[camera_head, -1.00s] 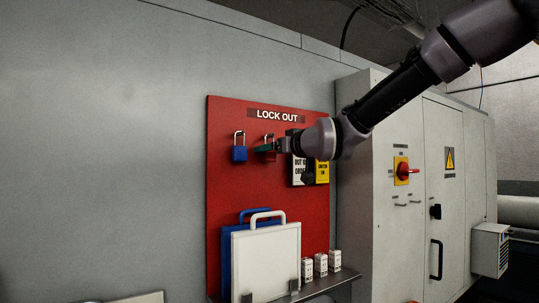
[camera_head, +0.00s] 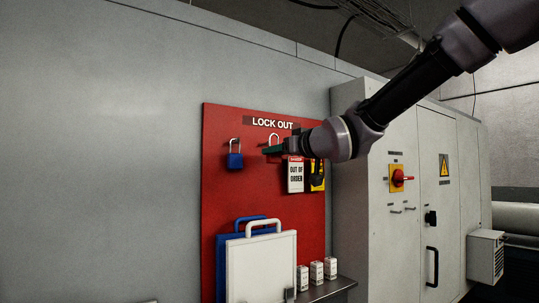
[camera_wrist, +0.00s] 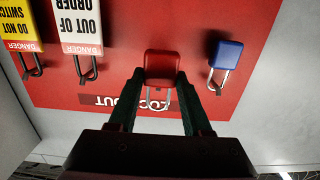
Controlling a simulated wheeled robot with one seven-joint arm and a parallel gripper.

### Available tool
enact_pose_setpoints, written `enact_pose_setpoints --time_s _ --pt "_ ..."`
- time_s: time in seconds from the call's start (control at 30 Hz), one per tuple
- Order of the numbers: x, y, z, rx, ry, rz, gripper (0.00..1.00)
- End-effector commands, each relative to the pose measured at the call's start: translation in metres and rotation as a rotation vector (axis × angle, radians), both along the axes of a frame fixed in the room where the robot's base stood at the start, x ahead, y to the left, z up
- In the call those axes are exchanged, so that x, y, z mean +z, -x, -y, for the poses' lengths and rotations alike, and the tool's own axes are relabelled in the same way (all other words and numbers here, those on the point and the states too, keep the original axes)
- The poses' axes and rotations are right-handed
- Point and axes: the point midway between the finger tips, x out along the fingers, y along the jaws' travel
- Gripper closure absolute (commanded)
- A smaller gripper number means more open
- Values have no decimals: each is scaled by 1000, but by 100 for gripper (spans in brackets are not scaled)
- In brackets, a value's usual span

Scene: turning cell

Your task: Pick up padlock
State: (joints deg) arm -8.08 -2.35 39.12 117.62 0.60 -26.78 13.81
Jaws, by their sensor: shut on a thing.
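A red padlock (camera_wrist: 162,68) is between the two dark green fingers of my gripper (camera_wrist: 160,76) in the wrist view. The gripper is shut on its body, and its pale shackle lies over the "LOCK OUT" lettering. In the head view my gripper (camera_head: 272,151) is in front of the upper red board, and the padlock's shackle (camera_head: 273,137) shows above the fingers. Its body is mostly hidden there. I cannot tell whether the shackle is clear of its hook. A blue padlock (camera_head: 235,160) hangs to the left; it also shows in the wrist view (camera_wrist: 227,55).
The red board (camera_head: 222,195) carries an "out of order" tag (camera_head: 296,175) and a yellow tag (camera_head: 317,180) close below my wrist. Blue and white panels stand below, beside several small white boxes on a shelf (camera_head: 335,288). A grey cabinet (camera_head: 380,230) stands right.

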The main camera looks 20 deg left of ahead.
Motion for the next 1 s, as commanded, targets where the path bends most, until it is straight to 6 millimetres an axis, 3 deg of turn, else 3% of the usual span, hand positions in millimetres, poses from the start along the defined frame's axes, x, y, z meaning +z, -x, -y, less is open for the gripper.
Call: enact_pose_setpoints --time_s 0.3,0.5,0.7,1.0 --pt "1 56 63 1 0 4 100" --pt "1 79 90 1 1 2 100" --pt "0 87 102 1 0 0 100" --pt "0 88 103 0 -1 -1 100"
